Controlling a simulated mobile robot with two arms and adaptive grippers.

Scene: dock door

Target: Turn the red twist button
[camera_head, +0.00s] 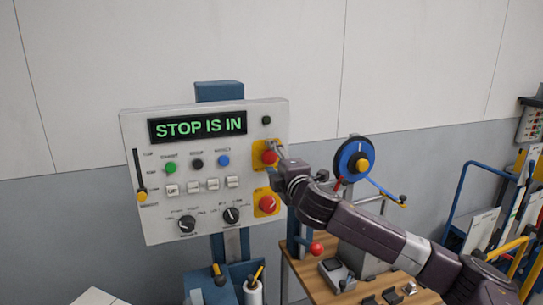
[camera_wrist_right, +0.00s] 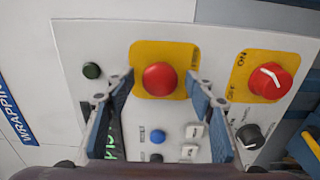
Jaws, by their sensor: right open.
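The panel (camera_head: 137,220) is light grey and its display (camera_head: 198,127) reads "STOP IS IN". A plain round red button (camera_head: 269,157) sits on a yellow plate at the panel's upper right. It also shows in the right wrist view (camera_wrist_right: 160,79). Below it in the head view is a red knob (camera_head: 267,203) with a white pointer, on another yellow plate; it shows at the right of the wrist view (camera_wrist_right: 270,79). My right gripper (camera_wrist_right: 161,84) is open, its fingertips on either side of the plain red button. Contact cannot be told. My left gripper is out of view.
Green, black and blue buttons, white switches, two black dials (camera_head: 187,224) and a slider (camera_head: 139,175) share the panel. A wooden bench (camera_head: 318,284) with a blue wheel (camera_head: 354,160) stands to the right, under my right arm.

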